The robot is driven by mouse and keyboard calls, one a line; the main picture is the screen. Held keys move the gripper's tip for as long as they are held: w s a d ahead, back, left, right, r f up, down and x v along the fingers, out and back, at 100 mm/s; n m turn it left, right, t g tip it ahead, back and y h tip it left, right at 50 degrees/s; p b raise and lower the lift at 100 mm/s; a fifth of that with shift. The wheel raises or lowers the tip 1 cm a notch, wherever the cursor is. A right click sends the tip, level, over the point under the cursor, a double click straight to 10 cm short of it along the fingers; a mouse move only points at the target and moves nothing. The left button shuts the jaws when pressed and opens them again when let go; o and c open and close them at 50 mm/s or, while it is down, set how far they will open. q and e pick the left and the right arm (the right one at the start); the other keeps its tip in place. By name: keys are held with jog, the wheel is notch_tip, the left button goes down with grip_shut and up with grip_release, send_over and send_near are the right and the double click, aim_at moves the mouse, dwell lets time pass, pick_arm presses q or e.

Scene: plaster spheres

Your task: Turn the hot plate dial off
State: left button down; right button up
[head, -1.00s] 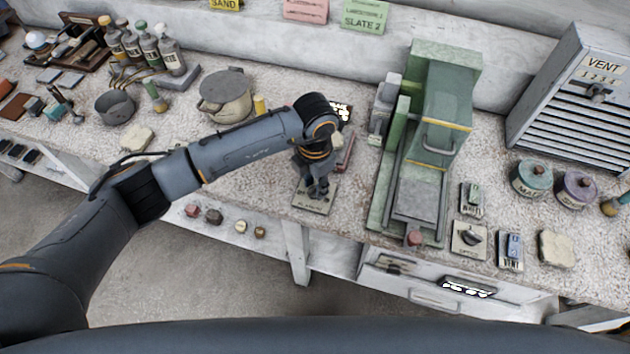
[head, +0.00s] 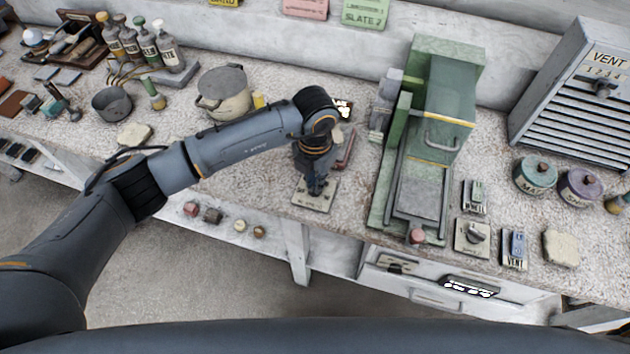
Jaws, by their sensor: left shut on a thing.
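My left gripper (head: 317,190) points down at a small pale control plate (head: 308,203) near the bench's front edge, left of the green machine. It is shut on the dial there; the fingers hide the dial, so its pointer cannot be read. The plate's lettering is too small to read. Another plate with a dark knob (head: 476,234) sits right of the green machine, apart from my gripper. My right gripper is not in view.
The green machine (head: 449,90) stands close right of my gripper. A lidded pot (head: 228,97) stands behind my left forearm. Switch plates, including a blue one (head: 516,246), and lidded jars (head: 535,177) are farther right. The bench front edge is near.

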pick_arm(q)
jog(key=n+b, duration=0.2)
jog(key=n, duration=0.4)
jog(key=n+b, duration=0.1)
jog(key=n, duration=0.5)
jog(key=shift+n+b, duration=0.3)
jog(key=shift+n, duration=0.1)
jog(key=n, duration=0.5)
jog(key=shift+r, duration=0.1)
jog(key=n, duration=0.6)
jog(key=shift+w+n, duration=0.1)
jog(key=shift+n, duration=0.3)
jog(key=c, duration=1.4)
grip_release()
notch_tip(320, 180, up, 12)
